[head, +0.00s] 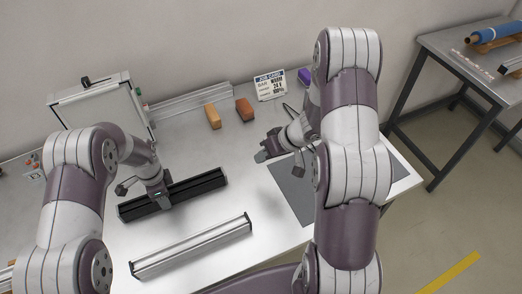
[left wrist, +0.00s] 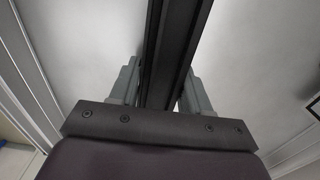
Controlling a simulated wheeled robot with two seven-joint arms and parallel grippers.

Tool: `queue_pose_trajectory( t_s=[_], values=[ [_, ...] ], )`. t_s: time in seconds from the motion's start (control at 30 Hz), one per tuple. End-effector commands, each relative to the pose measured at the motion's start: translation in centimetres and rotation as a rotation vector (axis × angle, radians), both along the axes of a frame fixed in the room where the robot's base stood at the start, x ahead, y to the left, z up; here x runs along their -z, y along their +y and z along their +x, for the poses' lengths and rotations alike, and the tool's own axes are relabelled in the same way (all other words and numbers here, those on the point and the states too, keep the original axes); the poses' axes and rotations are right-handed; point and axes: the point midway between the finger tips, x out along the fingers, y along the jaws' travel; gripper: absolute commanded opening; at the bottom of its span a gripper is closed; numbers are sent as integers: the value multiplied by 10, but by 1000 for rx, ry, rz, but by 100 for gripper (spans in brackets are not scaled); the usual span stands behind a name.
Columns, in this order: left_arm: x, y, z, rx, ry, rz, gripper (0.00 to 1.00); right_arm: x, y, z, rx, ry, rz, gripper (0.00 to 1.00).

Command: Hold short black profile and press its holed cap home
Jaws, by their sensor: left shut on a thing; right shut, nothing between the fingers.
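The short black profile (head: 205,185) lies along the left part of the bench, slanting up to the right. My left gripper (head: 160,200) is shut on it near its middle, from above. In the left wrist view the black profile (left wrist: 178,45) runs between the two grey fingers of my left gripper (left wrist: 160,85). My right gripper (head: 264,154) is shut and empty, right of the profile and apart from it, near the left edge of a grey mat (head: 300,197). I cannot make out the holed cap; the profile's ends are too small to read.
A silver profile (head: 192,247) lies in front of the black one. Behind stand an orange block (head: 213,117), a brown block (head: 244,110), a job card (head: 270,86), a purple thing (head: 304,76) and a pale box (head: 92,103). A side table (head: 450,55) stands right.

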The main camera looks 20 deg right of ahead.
Motion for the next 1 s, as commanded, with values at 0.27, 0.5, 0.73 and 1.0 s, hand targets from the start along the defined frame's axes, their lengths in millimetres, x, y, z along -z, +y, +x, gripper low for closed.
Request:
queue_pose_trajectory(
  t_s=[0.27,0.5,0.73,1.0],
  values=[
    [0,0,0,0,-1,0,77,0,0,0,0,0,0,0],
    [-8,0,1,0,-3,-1,77,0,0,0,0,0,0,0],
    [-64,0,2,0,-6,-2,77,0,0,0,0,0,0,0],
    [-115,0,0,-1,-2,0,77,0,0,0,-1,0,0,0]
  ],
)
